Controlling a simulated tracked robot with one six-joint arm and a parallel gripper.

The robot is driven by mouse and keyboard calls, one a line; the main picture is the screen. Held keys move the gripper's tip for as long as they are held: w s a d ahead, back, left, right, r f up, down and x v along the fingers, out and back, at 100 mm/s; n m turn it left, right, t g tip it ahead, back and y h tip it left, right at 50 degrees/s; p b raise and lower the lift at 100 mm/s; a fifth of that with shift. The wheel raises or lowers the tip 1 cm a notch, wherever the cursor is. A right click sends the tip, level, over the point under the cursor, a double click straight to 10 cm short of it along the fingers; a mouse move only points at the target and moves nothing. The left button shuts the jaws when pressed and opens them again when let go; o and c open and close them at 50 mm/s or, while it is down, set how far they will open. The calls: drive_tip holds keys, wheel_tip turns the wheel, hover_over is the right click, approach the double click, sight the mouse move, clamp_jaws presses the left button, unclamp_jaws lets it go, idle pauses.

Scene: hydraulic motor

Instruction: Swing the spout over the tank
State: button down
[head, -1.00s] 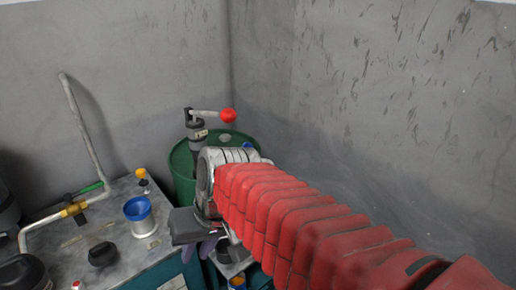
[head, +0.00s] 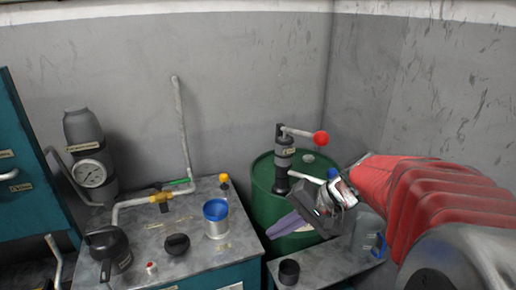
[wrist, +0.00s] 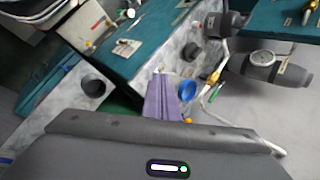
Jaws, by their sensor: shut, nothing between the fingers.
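A dark pump (head: 284,158) with a red-knobbed handle (head: 320,138) stands on the green drum (head: 262,205). Its pale spout (head: 306,177) points right and ends at a blue tip (head: 332,173), beside my gripper's body. The bench-like tank (head: 150,262) has a grey top left of the drum; a blue-rimmed filler cup (head: 216,222) stands on it. My gripper's purple fingers (head: 272,231) are shut and empty, pointing left in front of the drum. They also show in the wrist view (wrist: 161,82). I cannot tell whether my gripper touches the spout.
A low grey table (head: 325,265) with a dark cup (head: 289,271) and a blue-handled container (head: 368,238) stands before the drum. A bent pipe (head: 183,130) rises from the tank's top. A pressure gauge (head: 89,173) is farther left. Walls close in behind the drum.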

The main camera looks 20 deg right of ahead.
drive_tip(key=w+d+m+t, duration=0.1)
drive_tip(key=d+t, duration=0.3)
drive_tip(key=d, duration=0.7)
drive_tip(key=w+d+m+t+h, duration=0.1)
drive_tip(key=w+d+m+t, duration=0.1)
drive_tip(key=d, duration=1)
drive_tip(key=w+d+m+t+h, duration=0.1)
drive_tip(key=d+m+t, duration=0.4)
drive_tip(key=d, duration=0.6)
drive_tip(key=shift+w+d+t, duration=0.2)
drive_tip(key=shift+w+t, duration=0.1)
drive_tip(key=shift+w, duration=0.3)
drive_tip(key=shift+r, duration=0.1)
drive_tip(key=w+a, duration=0.5)
drive_tip(key=w, duration=0.2)
drive_tip(key=shift+w+a, duration=0.2)
drive_tip(key=shift+a, duration=0.2)
